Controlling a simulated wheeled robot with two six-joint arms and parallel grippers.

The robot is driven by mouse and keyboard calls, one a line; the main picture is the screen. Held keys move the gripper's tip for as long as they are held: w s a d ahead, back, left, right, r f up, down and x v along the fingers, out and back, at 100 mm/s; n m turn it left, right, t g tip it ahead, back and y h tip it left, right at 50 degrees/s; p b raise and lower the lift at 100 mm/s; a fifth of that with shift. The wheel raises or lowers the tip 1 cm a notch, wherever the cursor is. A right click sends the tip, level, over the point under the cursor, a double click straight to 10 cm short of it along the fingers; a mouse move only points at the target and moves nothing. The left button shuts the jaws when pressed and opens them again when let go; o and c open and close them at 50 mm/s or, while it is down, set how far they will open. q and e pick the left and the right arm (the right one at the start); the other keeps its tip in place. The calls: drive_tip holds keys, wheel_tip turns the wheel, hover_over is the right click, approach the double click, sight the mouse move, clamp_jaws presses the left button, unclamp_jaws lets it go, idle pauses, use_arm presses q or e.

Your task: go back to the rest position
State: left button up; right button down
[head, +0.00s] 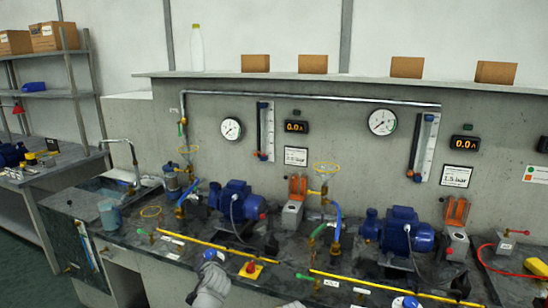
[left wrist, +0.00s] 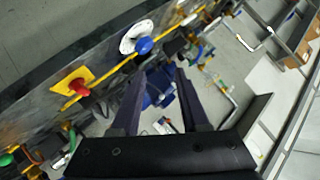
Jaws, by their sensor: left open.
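My left gripper (left wrist: 160,70) shows in the left wrist view. Its two dark fingers are apart and nothing is held between them. Beyond the gap, blue equipment on the bench is seen from above. In the head view a grey part of my arm shows at the bottom, in front of the bench edge; the fingers cannot be made out clearly there. A blue knob on a white disc (left wrist: 142,45) lies just past the fingertips in the wrist view; contact is not visible. My right gripper is not in view.
The bench carries a left blue pump (head: 232,200), a right blue pump (head: 400,232), valves and yellow bars. A red knob on a yellow plate (head: 250,268) sits near the front edge. A sink (head: 100,188) is at left, a shelf rack (head: 50,93) farther left. Open floor lies at lower left.

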use_arm(q)
drive_tip(key=s+d+f+g+h+p, duration=0.1)
drive_tip(key=s+d+g, duration=0.3)
drive_tip(key=s, duration=0.5)
drive_tip(key=s+d+f+g+h+p, duration=0.1)
drive_tip(key=s+d+f+g+p, duration=0.1)
drive_tip(key=s+d, duration=0.4)
drive_tip(key=s+d+f+g+h+p, duration=0.1)
drive_tip(key=s+d+g+p, duration=0.2)
drive_tip(key=s, duration=1)
drive_tip(key=d+g, duration=0.2)
drive_tip(key=g, duration=0.1)
drive_tip(key=shift+f+n, duration=0.3)
drive_tip(key=shift+s, duration=0.1)
